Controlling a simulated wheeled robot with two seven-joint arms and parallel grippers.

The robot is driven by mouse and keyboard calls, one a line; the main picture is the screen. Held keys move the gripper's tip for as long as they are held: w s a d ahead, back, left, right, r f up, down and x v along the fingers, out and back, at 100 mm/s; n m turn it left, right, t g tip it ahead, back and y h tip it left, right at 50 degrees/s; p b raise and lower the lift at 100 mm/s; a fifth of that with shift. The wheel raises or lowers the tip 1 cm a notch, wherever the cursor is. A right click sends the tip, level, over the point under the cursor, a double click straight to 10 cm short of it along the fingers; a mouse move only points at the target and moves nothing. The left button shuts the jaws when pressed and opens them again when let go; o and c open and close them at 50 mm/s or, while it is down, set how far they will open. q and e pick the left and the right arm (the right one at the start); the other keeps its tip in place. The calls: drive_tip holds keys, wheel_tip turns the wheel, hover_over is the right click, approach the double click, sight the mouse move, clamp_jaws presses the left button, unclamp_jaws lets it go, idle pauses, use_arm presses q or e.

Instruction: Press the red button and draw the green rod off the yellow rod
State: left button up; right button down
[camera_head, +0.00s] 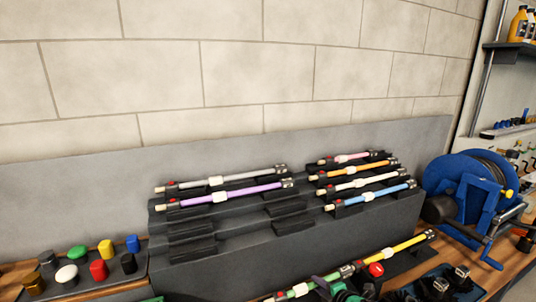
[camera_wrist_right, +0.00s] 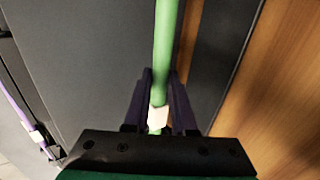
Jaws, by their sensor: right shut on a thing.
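The green rod (camera_head: 300,290) lies low in the head view, with a white sleeve and a dark, metallic end fitting. The yellow rod (camera_head: 408,244) lies up and to the right of it, roughly in line. A round red button (camera_head: 376,269) shows near the gap between them; whether the rods are joined there is hard to tell. My right gripper (camera_head: 335,288) is at the green rod, partly cut off by the bottom edge. In the right wrist view its fingers (camera_wrist_right: 159,112) are shut around the green rod at the white sleeve. My left gripper is not in view.
A grey stepped rack (camera_head: 225,260) behind holds several coloured rods. A blue reel (camera_head: 468,195) stands at the right. A tray at the left holds several coloured caps, including a red one (camera_head: 98,270). Dark fittings (camera_head: 440,287) lie at the lower right.

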sight(307, 289)
drive_tip(key=shift+s+a+p, duration=0.1)
drive_tip(key=shift+s+a, duration=0.15)
drive_tip(key=shift+a, duration=0.4)
drive_tip(key=shift+s+a+p, duration=0.1)
drive_tip(key=shift+s+a, duration=0.15)
drive_tip(key=shift+a, duration=0.45)
drive_tip(key=shift+s+a+p, duration=0.1)
drive_tip(key=shift+s+a, duration=0.15)
drive_tip(key=shift+a, duration=0.4)
wheel_tip(307, 289, up, 8)
drive_tip(key=a+p, duration=0.1)
drive_tip(key=p, duration=0.7)
drive_tip(key=shift+s+a, duration=0.15)
drive_tip(key=shift+s, duration=0.15)
